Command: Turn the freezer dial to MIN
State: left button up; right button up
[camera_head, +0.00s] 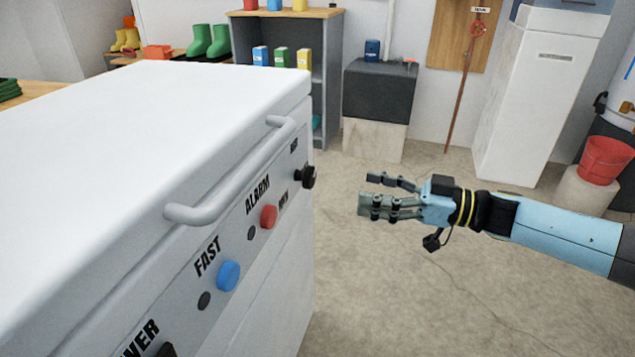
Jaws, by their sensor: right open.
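The white chest freezer (120,150) fills the left of the view, with a bar handle (225,185) along its front lid edge. Its front panel carries a black dial (308,177) at the far end, with small lettering near it that is too small to read surely. Nearer along the panel are a red button (269,216) and a blue button (228,275). My right gripper (366,193) is open and empty, in the air to the right of the dial and apart from it, fingers pointing left toward the freezer. My left gripper is not in view.
A grey shelf (332,70) with coloured boxes stands behind the freezer. A dark block on a pale base (374,140), a white tall unit (535,95) and a red bucket (604,160) stand along the back. The concrete floor beside the freezer is clear.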

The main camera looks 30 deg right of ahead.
aim_at(313, 179)
jog(key=b+x, duration=0.1)
jog(key=x, duration=0.8)
jog(key=shift+b, duration=0.4)
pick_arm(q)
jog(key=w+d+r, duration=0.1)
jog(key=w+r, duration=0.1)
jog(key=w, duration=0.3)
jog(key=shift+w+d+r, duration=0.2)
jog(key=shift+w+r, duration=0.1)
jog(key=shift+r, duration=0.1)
pick_arm(e)
jog(key=shift+w+a, duration=0.4)
jog(key=shift+w, duration=0.15)
jog(key=c, duration=1.2)
jog(key=shift+o, duration=0.2)
